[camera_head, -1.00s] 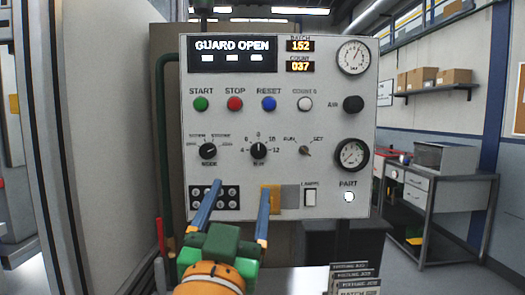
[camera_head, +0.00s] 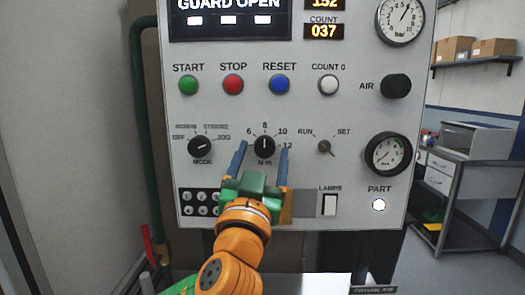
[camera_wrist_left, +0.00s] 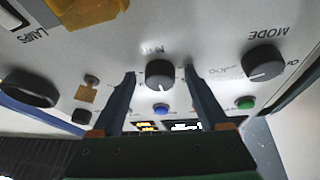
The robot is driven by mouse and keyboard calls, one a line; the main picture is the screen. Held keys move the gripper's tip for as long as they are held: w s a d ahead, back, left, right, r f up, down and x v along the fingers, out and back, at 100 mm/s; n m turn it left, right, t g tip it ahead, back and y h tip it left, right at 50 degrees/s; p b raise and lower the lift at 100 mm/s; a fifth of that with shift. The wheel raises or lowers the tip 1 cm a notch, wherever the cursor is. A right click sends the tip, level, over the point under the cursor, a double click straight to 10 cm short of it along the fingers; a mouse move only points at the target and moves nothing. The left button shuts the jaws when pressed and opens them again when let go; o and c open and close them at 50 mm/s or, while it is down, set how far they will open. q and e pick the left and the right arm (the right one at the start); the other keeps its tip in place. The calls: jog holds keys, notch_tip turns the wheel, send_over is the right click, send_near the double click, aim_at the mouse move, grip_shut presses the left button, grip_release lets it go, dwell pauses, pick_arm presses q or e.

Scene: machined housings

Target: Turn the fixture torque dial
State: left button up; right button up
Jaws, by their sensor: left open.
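The torque dial (camera_head: 264,147) is a black knob marked "N m", with numbers around it, on the grey control panel (camera_head: 300,110). Its white pointer line is near the 8 at the top. My left gripper (camera_head: 262,160) is open, its two blue fingers on either side of the dial in the head view. In the left wrist view the dial (camera_wrist_left: 159,74) shows upside down between the fingertips (camera_wrist_left: 160,72), with a gap on each side. I cannot tell how far the fingertips are from the panel face. My right gripper is not in view.
The MODE knob (camera_head: 202,146) is left of the dial, and the RUN/SET key switch (camera_head: 325,147) is right of it. START (camera_head: 188,85), STOP (camera_head: 233,84) and RESET (camera_head: 279,84) buttons sit above. A pressure gauge (camera_head: 388,154) and LAMPS switch (camera_head: 330,205) are lower right.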

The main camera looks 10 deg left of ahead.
pick_arm(q)
jog(key=shift+s, duration=0.2)
jog(key=c, duration=0.3)
grip_shut()
jog(key=shift+r, duration=0.1)
